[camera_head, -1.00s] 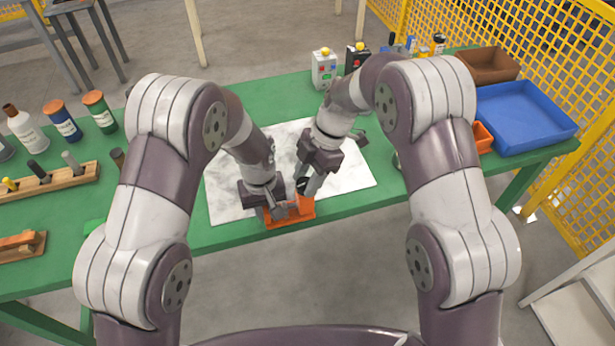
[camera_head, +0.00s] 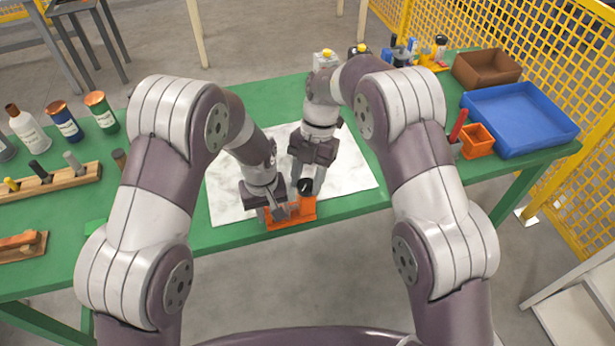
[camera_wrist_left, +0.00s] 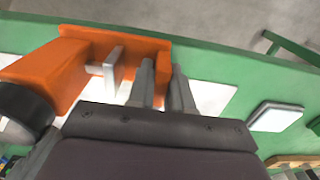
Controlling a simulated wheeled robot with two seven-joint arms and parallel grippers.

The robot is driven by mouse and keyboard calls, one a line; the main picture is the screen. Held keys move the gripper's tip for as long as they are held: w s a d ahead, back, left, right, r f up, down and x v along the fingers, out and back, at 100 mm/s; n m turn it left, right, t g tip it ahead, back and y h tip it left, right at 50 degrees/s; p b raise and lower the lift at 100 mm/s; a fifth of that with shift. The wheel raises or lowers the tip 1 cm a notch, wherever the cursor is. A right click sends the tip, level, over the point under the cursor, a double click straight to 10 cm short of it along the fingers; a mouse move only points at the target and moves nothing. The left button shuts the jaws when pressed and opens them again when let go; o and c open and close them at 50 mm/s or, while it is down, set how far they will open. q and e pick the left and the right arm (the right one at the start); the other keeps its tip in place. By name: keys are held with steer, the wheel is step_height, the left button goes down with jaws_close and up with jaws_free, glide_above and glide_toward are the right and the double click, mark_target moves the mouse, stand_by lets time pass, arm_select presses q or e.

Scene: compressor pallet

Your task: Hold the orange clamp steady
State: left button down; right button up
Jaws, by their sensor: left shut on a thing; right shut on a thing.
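The orange clamp (camera_head: 290,222) sits at the front edge of the green bench, partly over the white marbled sheet (camera_head: 228,205). It also shows in the left wrist view (camera_wrist_left: 84,50), with a silver bar and a black round knob (camera_wrist_left: 22,112). My left gripper (camera_head: 277,212) is shut on the clamp's left part; its fingers (camera_wrist_left: 163,85) meet the orange edge in the wrist view. My right gripper (camera_head: 307,180) is above and behind the black knob, shut on it; the exact contact is partly hidden by the gripper.
Bottles (camera_head: 63,122) and a wooden peg rack (camera_head: 60,180) stand at the left. A blue tray (camera_head: 520,115), a brown bin (camera_head: 487,68) and a small orange bin (camera_head: 477,141) are at the right. Yellow mesh fencing (camera_head: 540,45) lies beyond. Bench room beside the sheet is clear.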

stand_by(0.4)
steer(key=o, duration=1.1)
steer(key=shift+c, duration=0.2)
